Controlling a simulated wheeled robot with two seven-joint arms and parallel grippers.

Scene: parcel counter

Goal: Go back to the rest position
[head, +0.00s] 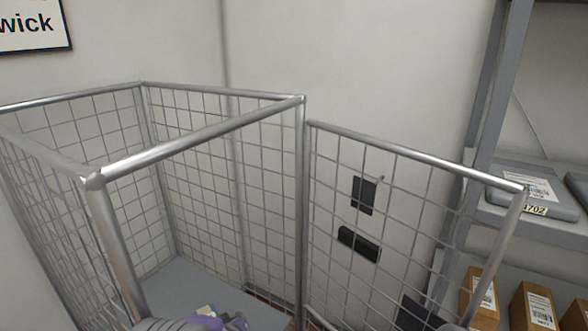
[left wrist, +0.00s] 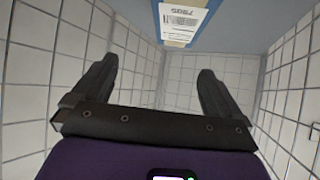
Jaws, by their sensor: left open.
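My left gripper (left wrist: 157,70) is open in the left wrist view, with its two dark fingers apart and nothing between them. Ahead of the fingers, a parcel (left wrist: 182,22) with a white printed label and a blue edge lies on a grey surface at the top of that view. A gap shows between the parcel and the fingertips. In the head view, part of my purple left wrist and dark gripper (head: 236,321) shows at the bottom edge, inside the wire cage (head: 200,130). The fingertips are not clear there. My right gripper is not in view.
The cage has metal rails and mesh sides around my left gripper, and a grey floor (head: 188,287). An open mesh panel (head: 400,215) stands to its right. Shelving (head: 483,120) at the right holds a grey parcel (head: 505,200) and brown boxes (head: 535,305).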

